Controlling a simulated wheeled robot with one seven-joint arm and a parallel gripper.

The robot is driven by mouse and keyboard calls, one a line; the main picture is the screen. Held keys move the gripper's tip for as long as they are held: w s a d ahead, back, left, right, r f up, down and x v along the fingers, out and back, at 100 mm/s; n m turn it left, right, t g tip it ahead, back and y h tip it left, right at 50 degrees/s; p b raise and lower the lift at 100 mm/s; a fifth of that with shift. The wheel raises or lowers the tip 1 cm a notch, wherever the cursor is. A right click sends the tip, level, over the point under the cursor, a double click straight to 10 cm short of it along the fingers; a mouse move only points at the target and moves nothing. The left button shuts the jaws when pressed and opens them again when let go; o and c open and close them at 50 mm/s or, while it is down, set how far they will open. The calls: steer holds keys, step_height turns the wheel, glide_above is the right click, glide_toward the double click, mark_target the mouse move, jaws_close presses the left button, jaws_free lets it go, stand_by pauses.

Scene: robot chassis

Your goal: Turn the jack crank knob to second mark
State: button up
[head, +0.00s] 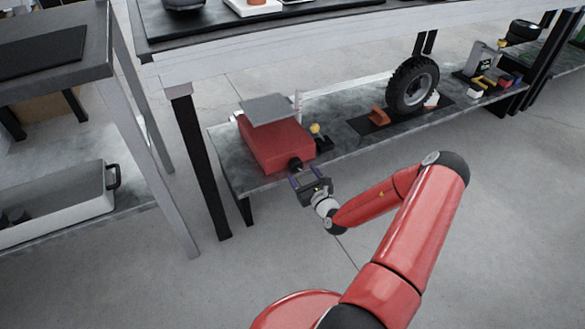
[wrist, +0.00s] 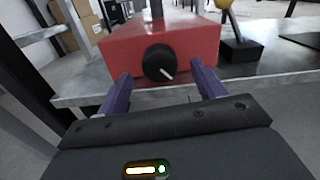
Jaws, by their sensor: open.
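The jack is a red box (head: 272,142) with a grey plate (head: 271,108) above it, at the left end of the low shelf. In the wrist view the red box (wrist: 195,45) faces me. Its black round crank knob (wrist: 159,63) has a white pointer line toward the lower right. The knob also shows in the head view (head: 295,164). I cannot make out any marks around it. My gripper (wrist: 160,88) is open, its two purple fingers to the left and right of the knob and below its centre. It also shows in the head view (head: 308,178), just in front of the knob.
A yellow-topped lever on a black base (wrist: 240,45) stands right of the jack. A wheel (head: 412,84) stands farther right on the grey shelf (head: 350,150). A dark table leg (head: 203,165) rises left of the shelf. The floor in front is clear.

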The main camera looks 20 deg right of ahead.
mark_target(298, 168)
steer(key=w, duration=0.5)
steer(key=shift+a, duration=0.1)
steer(key=c, duration=1)
